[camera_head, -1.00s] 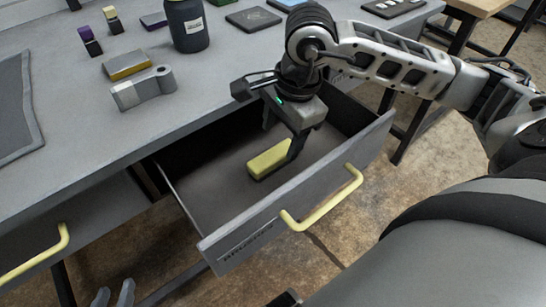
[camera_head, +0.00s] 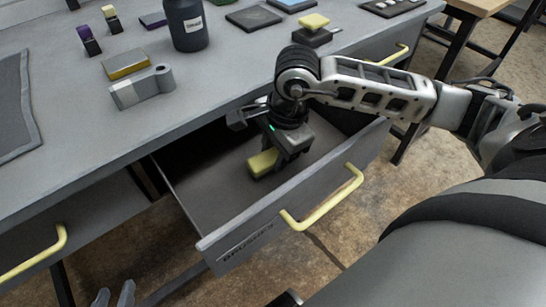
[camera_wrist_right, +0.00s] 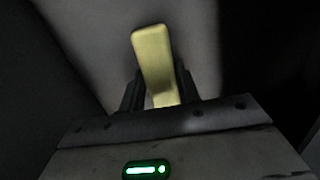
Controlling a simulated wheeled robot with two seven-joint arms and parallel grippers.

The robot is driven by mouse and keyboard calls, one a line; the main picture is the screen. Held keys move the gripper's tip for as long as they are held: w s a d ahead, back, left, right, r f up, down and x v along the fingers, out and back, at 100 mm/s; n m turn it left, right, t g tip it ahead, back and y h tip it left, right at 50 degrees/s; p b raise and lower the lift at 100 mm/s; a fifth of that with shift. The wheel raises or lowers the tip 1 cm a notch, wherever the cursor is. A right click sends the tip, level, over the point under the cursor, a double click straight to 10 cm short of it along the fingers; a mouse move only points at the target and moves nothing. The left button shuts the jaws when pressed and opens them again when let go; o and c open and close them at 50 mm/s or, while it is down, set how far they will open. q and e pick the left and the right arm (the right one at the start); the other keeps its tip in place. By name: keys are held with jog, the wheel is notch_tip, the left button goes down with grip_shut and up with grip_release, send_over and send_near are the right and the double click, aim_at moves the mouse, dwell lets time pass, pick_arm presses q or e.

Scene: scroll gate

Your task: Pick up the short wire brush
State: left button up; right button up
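A yellow block-shaped piece (camera_head: 263,163), which I take to be the short wire brush, lies in the open drawer (camera_head: 215,205). Its bristles are not visible. My right gripper (camera_head: 284,160) is low in the drawer over the brush's right part and hides that part. In the right wrist view the brush (camera_wrist_right: 154,60) runs between the two dark fingers (camera_wrist_right: 160,92). The fingers are close beside it; I cannot tell whether they touch it. My left gripper's fingertips (camera_head: 115,296) show apart and empty at the bottom left edge, below the table.
The drawer front with its yellow handle (camera_head: 322,200) faces me, and the tabletop edge overhangs the drawer's back.

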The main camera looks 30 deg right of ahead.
aim_at(275, 154)
jog(key=shift+r, duration=0.1)
notch_tip(275, 154, up, 10)
jog(key=shift+f+p, duration=0.1)
jog(key=shift+p, duration=0.5)
